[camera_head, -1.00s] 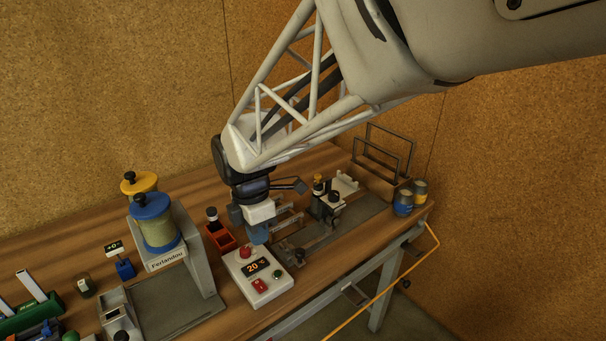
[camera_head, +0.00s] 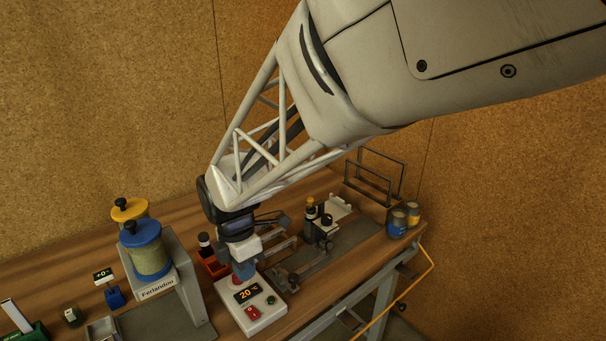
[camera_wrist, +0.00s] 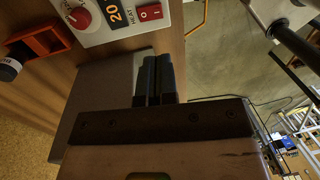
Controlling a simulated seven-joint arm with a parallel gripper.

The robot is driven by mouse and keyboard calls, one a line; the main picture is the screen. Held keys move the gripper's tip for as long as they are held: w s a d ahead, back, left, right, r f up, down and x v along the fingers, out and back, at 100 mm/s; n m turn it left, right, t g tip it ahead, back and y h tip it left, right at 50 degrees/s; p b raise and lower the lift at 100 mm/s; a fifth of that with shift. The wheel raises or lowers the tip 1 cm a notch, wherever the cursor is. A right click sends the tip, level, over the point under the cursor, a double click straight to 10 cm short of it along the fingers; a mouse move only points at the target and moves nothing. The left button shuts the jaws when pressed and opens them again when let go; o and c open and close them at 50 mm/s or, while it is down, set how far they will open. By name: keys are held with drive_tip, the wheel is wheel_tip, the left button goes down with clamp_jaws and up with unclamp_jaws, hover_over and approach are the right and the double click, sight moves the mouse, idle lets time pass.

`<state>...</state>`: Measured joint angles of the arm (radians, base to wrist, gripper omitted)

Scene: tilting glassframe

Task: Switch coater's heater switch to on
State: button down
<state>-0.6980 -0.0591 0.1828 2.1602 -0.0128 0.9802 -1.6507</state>
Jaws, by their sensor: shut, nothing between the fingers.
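The coater's white control box (camera_head: 262,316) stands on the bench, with an orange display (camera_head: 248,294) reading 20 °C. Its red rocker switch (camera_head: 252,313) sits at the front of the panel. In the wrist view the red switch (camera_wrist: 151,12) is at the top edge, marked O and I, beside the HEAT label; which side is pressed I cannot tell. A red knob (camera_wrist: 80,17) lies to the left of the display. My gripper (camera_wrist: 157,58) is shut and empty.
An orange bin (camera_wrist: 42,42) is beside the box. The grey frame with yellow (camera_head: 129,211) and blue (camera_head: 148,250) jars stands left of it. The coater's rail and arms (camera_head: 310,262) lie to the right.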

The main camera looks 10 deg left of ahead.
sight(252, 313)
drive_tip(key=f, duration=0.8)
drive_tip(key=s+d+f, duration=0.1)
drive_tip(key=f, duration=0.2)
drive_tip(key=shift+f, duration=0.4)
drive_tip(key=shift+f, duration=0.2)
drive_tip(key=shift+w+a+r, duration=0.3)
drive_tip(key=shift+w+a, duration=0.15)
idle(0.4)
drive_tip(key=shift+r, duration=0.15)
wheel_tip(252, 313, up, 14)
drive_tip(key=s+d, duration=0.1)
idle(0.9)
